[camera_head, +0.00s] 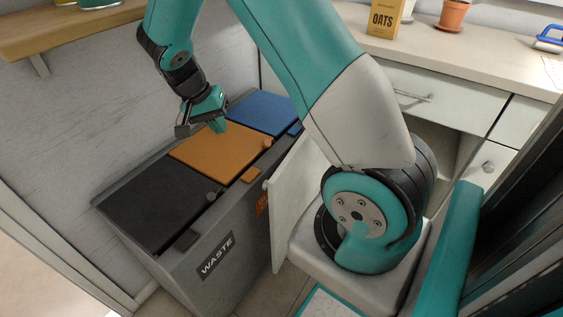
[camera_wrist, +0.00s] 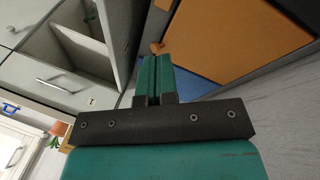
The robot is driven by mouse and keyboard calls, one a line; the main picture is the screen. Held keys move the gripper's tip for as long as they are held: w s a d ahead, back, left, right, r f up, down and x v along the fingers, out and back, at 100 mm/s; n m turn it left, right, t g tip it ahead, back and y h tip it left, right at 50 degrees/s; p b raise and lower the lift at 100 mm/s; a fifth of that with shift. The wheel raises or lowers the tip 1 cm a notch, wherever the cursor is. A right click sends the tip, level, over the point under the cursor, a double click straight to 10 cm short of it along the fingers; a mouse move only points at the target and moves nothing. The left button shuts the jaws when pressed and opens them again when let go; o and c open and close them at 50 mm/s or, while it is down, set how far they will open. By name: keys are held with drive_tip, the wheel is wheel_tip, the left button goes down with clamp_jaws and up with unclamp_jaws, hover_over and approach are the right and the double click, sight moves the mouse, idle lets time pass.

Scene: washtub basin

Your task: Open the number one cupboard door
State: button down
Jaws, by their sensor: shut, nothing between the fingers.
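A pale cupboard door (camera_head: 300,195) stands swung open beside the bin unit, with a small round knob (camera_head: 265,185) near its edge. My arm hides part of it. The door also shows edge-on in the wrist view (camera_wrist: 116,38), beside a dark open compartment (camera_wrist: 80,48). A small "1" label (camera_wrist: 91,101) is on the pale front near that compartment. My gripper (camera_head: 218,123) is above the orange lid, to the left of the door and apart from it. In the wrist view its teal fingers (camera_wrist: 156,75) are together and empty.
The waste unit has black (camera_head: 155,203), orange (camera_head: 222,148) and blue (camera_head: 264,112) lids. A drawer (camera_head: 440,95) with a bar handle sits under the counter, which holds an oats box (camera_head: 383,18) and a plant pot (camera_head: 453,14). A shelf (camera_head: 70,28) is at upper left.

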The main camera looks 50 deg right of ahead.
drive_tip(key=s+d+f+m+g, duration=0.1)
drive_tip(key=d+f+m, duration=0.1)
drive_tip(key=d+f, duration=0.2)
drive_tip(key=s+d+f+m+g+h+b, duration=0.1)
drive_tip(key=s+d+f+m, duration=0.1)
drive_tip(key=d+f, duration=0.3)
drive_tip(key=s+d+f+m+h, duration=0.1)
drive_tip(key=d+f+m, duration=0.1)
drive_tip(key=d+f, duration=0.3)
drive_tip(key=shift+s+f+g, duration=0.15)
drive_tip(key=shift+f+g, duration=0.05)
drive_tip(key=shift+f, duration=0.55)
drive_tip(key=shift+s+f+g, duration=0.1)
drive_tip(key=shift+f+g, duration=0.1)
drive_tip(key=shift+f, duration=0.5)
drive_tip(key=s, duration=0.2)
drive_tip(key=s+d, duration=0.1)
drive_tip(key=s, duration=0.1)
drive_tip(key=shift+f, duration=0.25)
